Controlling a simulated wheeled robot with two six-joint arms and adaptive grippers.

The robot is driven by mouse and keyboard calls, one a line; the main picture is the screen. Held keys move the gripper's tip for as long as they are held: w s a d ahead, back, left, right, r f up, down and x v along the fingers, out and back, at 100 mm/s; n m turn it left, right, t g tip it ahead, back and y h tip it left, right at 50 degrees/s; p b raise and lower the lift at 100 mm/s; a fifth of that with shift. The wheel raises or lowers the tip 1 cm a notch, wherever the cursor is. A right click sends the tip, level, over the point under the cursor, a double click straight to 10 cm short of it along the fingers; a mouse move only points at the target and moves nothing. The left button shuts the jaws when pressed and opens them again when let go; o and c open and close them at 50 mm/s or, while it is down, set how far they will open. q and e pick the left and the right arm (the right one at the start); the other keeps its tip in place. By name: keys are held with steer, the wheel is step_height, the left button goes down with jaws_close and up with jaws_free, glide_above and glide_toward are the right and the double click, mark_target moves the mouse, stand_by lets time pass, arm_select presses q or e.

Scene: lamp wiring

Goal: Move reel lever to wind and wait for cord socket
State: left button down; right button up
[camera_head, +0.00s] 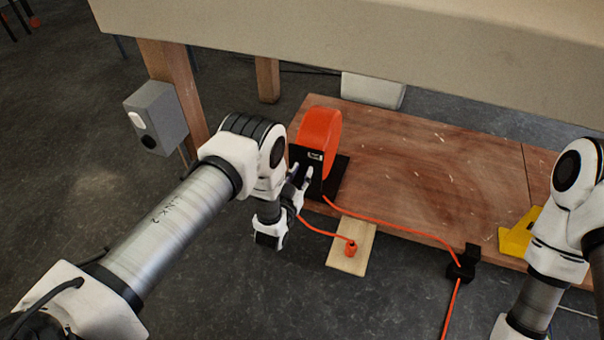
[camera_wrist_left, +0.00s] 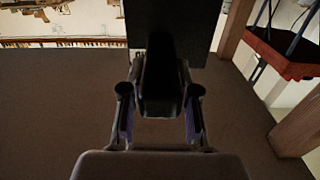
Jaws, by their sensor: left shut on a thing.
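The orange reel (camera_head: 319,135) stands in a black bracket (camera_head: 332,178) near the left end of the wooden bench. My left gripper (camera_head: 302,180) is at the front of the bracket, shut on the reel lever, which it mostly hides. In the left wrist view a dark part (camera_wrist_left: 160,75) sits between the fingers of my left gripper (camera_wrist_left: 160,128). The orange cord socket (camera_head: 350,248) is on a pale wooden plate (camera_head: 352,262) at the bench's front edge, with cord running from it toward my left gripper. My right arm shows at the right, but its gripper does not.
An orange cord (camera_head: 405,228) runs from the reel to a black clip (camera_head: 464,262) at the bench's (camera_head: 430,165) front edge and hangs below. A yellow part (camera_head: 518,236) lies near my right arm. A grey box (camera_head: 156,115) is on the post at left. The bench middle is clear.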

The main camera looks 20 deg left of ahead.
arm_select(q)
steer(key=c, duration=0.8)
jaws_free()
steer(key=shift+w+r, duration=0.15)
steer(key=shift+r, duration=0.15)
steer(key=shift+c, duration=0.2)
steer(key=shift+f, duration=0.1)
steer(key=shift+s, duration=0.3)
steer(key=s, duration=1.1)
steer(key=shift+s+a, duration=0.2)
steer(key=shift+s, duration=0.05)
